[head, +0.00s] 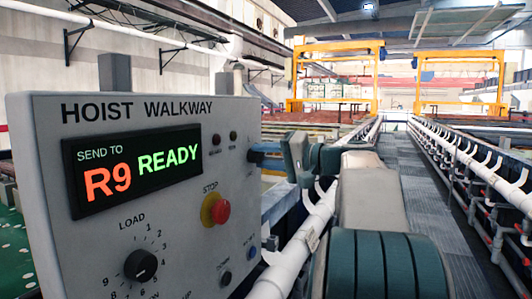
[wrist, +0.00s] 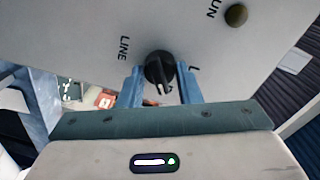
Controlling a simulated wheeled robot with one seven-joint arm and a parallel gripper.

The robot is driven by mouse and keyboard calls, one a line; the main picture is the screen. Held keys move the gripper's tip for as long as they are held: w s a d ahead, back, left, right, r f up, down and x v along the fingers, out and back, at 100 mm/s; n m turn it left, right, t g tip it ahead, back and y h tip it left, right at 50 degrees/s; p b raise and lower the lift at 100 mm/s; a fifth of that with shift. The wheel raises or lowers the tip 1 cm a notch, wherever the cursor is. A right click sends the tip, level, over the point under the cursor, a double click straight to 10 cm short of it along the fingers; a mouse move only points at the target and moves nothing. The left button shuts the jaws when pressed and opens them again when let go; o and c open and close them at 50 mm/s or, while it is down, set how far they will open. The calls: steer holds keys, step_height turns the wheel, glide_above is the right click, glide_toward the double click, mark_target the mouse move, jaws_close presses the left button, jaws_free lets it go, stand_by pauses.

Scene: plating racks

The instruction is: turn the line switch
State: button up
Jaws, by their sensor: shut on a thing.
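The line switch (wrist: 156,66) is a black round knob with a raised grip, beside the word LINE on the grey control panel (wrist: 90,28). My gripper (wrist: 161,76) has its two blue fingers on either side of the knob, shut on it. In the head view my gripper (head: 264,154) reaches the right side of the panel (head: 100,240), and the switch is mostly hidden there. The panel is headed HOIST WALKWAY, and its display (head: 135,170) reads SEND TO R9 READY.
A red stop button (head: 221,211) on a yellow collar and a black load dial (head: 140,265) sit left of my gripper. A small round lamp (wrist: 236,15) is near the switch. White pipe rails (head: 455,150) and yellow hoist frames (head: 460,75) stand beyond; a grey walkway (head: 425,190) lies between.

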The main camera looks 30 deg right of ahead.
steer(key=shift+m, duration=0.4)
steer(key=o, duration=1)
steer(key=v, duration=1.3)
steer(key=shift+s+d+f, duration=0.1)
steer(key=shift+s+d, duration=0.15)
steer(key=shift+d, duration=0.1)
